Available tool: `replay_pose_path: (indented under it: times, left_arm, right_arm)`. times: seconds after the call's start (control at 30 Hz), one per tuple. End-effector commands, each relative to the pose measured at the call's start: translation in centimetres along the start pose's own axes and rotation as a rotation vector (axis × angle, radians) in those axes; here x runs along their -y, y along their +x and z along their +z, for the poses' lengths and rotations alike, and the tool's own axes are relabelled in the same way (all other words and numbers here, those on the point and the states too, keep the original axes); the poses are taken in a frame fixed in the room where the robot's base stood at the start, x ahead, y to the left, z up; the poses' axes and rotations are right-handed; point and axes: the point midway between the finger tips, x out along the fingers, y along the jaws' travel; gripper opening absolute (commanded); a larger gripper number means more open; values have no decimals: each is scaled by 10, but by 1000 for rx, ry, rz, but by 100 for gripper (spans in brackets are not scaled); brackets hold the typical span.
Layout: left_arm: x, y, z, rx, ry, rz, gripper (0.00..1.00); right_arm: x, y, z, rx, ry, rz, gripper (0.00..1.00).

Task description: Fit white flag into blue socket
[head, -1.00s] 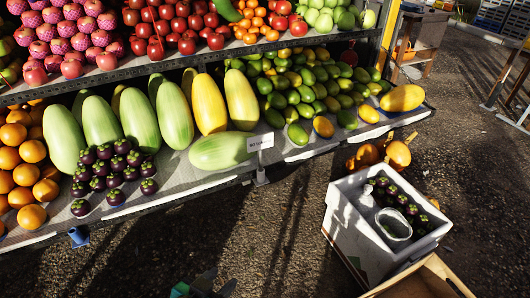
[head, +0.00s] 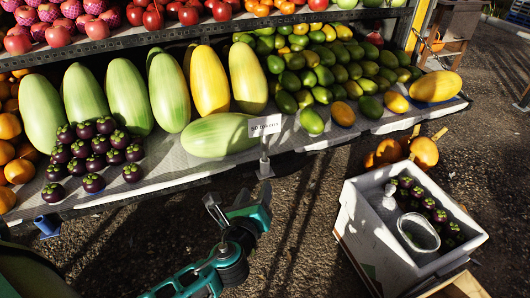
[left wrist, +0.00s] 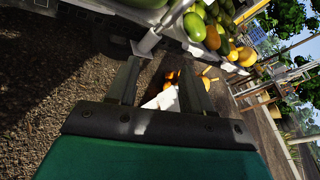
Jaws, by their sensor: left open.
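The white flag (head: 264,126), a small sign with dark lettering, stands upright on a thin post in a pale socket (head: 264,169) at the front edge of the lower shelf. The blue socket (head: 47,225) is on the same edge, further left below the mangosteens, with no flag in it. My left gripper (head: 237,197) is open and empty, below and slightly left of the flag, apart from it. In the left wrist view its fingers (left wrist: 165,72) are spread, with a pale post (left wrist: 150,40) beyond them. My right gripper is not in view.
The lower shelf holds mangosteens (head: 96,154), large green and yellow melons (head: 208,90) and mangoes. A white foam box (head: 372,235) stands on the ground at right, with a wooden crate (head: 458,287) at the bottom.

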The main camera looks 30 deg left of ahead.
Motion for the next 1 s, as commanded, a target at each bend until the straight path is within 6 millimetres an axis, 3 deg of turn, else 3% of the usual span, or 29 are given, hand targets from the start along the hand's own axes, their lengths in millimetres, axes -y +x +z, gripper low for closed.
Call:
replay_pose_path:
  times: [0.1, 0.3, 0.7, 1.0]
  left_arm:
    - [5, 11, 11, 125, 272, -14, 51]
    - [15, 17, 27, 232, 493, -5, 51]
    - [20, 79, 44, 243, 513, -3, 51]
    - [23, 105, 53, 243, 511, -3, 51]
  right_arm:
    - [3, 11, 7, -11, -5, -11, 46]
    - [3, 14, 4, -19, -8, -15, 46]
    - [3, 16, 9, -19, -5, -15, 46]
    - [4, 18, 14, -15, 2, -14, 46]
